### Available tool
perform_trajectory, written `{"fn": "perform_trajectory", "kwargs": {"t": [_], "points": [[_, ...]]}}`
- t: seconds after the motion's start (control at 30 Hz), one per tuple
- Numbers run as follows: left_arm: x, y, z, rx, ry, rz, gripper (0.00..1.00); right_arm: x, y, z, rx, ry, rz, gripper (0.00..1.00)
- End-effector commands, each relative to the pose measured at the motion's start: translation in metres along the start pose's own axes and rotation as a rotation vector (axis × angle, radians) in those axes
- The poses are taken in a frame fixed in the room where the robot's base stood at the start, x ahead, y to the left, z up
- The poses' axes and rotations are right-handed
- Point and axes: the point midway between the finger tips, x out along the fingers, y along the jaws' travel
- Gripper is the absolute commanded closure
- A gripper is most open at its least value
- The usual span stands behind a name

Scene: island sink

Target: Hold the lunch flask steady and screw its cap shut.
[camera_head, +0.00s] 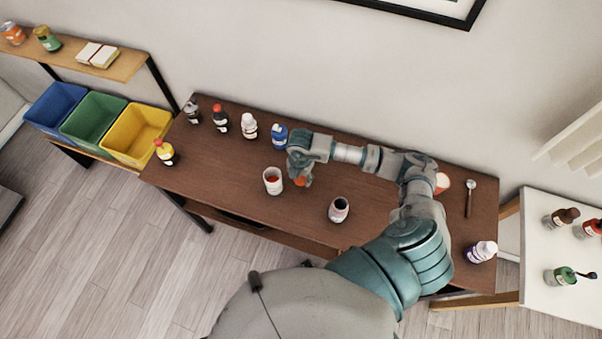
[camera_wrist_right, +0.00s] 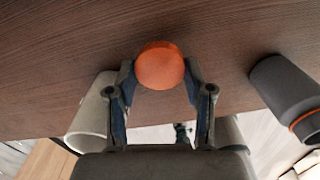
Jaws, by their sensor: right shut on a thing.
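My right gripper (camera_head: 298,166) is shut on an orange round cap (camera_head: 301,181), above the brown table between the white cup and the flask. In the right wrist view the cap (camera_wrist_right: 160,66) sits between the two fingertips (camera_wrist_right: 160,78). The dark grey lunch flask (camera_head: 338,210) stands open and upright on the table, to the right of the cap and nearer me. In the right wrist view the flask (camera_wrist_right: 284,84), with an orange band, is at the right edge, apart from the cap. My left gripper is not in view.
A white cup (camera_head: 272,181) with red inside stands just left of my right gripper. Several bottles line the table's back left, including a blue one (camera_head: 280,137). The table (camera_head: 215,175) has free room left of the cup.

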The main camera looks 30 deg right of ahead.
Motion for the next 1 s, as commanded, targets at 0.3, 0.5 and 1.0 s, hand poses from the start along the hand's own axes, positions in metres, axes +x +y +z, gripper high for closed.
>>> {"fn": "perform_trajectory", "kwargs": {"t": [0.3,0.5,1.0], "points": [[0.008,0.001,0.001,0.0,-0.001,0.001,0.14,-0.007,-0.037,-0.075,-0.004,0.002,0.003,0.62],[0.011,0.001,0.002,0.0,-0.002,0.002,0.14,-0.011,-0.053,-0.109,-0.001,0.002,0.003,0.62],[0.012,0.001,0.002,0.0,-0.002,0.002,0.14,-0.013,-0.061,-0.123,0.002,-0.001,0.002,0.62]]}}
